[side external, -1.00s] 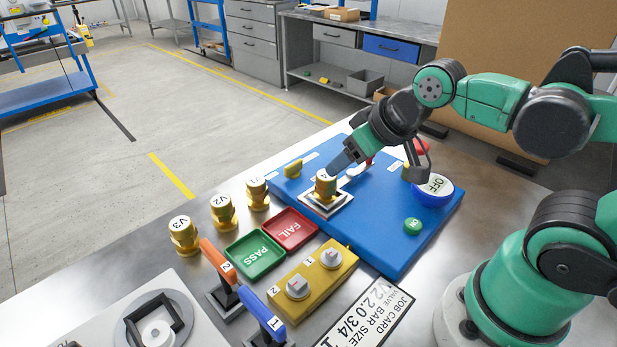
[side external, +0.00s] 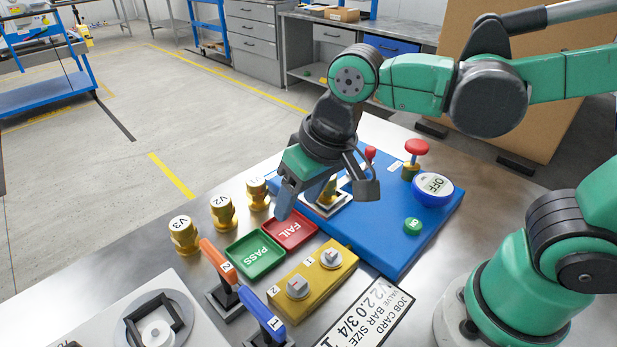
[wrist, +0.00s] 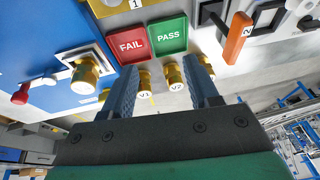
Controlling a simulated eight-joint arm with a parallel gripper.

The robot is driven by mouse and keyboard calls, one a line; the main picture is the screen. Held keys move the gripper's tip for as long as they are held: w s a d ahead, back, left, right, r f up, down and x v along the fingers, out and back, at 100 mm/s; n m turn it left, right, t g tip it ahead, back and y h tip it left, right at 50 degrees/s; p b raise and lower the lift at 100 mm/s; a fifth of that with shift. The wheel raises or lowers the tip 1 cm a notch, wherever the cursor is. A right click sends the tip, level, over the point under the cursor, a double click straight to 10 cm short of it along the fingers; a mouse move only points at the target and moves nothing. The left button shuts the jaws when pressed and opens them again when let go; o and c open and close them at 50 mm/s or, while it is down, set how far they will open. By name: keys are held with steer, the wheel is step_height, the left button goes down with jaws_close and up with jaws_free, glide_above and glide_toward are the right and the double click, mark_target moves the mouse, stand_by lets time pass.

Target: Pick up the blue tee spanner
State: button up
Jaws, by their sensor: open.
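The blue tee spanner (side external: 262,315), marked 1, stands upright in a dark holder at the front of the bench in the side view. The orange tee spanner (side external: 218,262), marked 2, stands behind it and also shows in the wrist view (wrist: 238,38). My gripper (side external: 300,200) is open and empty, above the bench near the red FAIL tray, well behind and to the right of the blue spanner. In the wrist view its two fingers (wrist: 162,78) are spread apart with nothing between them. I cannot clearly make out the blue spanner in the wrist view.
The red FAIL tray (side external: 290,229) and green PASS tray (side external: 255,254) lie between my gripper and the spanners. Brass valves V3 (side external: 183,235) and V2 (side external: 223,212) stand at left. A yellow block (side external: 318,283) with two knobs sits right of the spanners. The blue test plate (side external: 385,225) is behind.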

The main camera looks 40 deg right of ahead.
mark_target(260, 307)
steer(key=s+a+g, duration=0.1)
steer(key=a, duration=0.2)
steer(key=s+a+f+g, duration=0.1)
steer(key=s+a, duration=0.1)
steer(key=a, duration=0.2)
steer(key=s+a+g+h, duration=0.1)
steer(key=a, duration=0.2)
steer(key=shift+s+a+f, duration=0.2)
steer(key=shift+s+f, duration=0.2)
steer(key=shift+s+a+f+g, duration=0.15)
steer(key=shift+s+a+g, duration=0.05)
steer(key=shift+a+g, duration=0.1)
steer(key=shift+f, duration=2.75)
jaws_close()
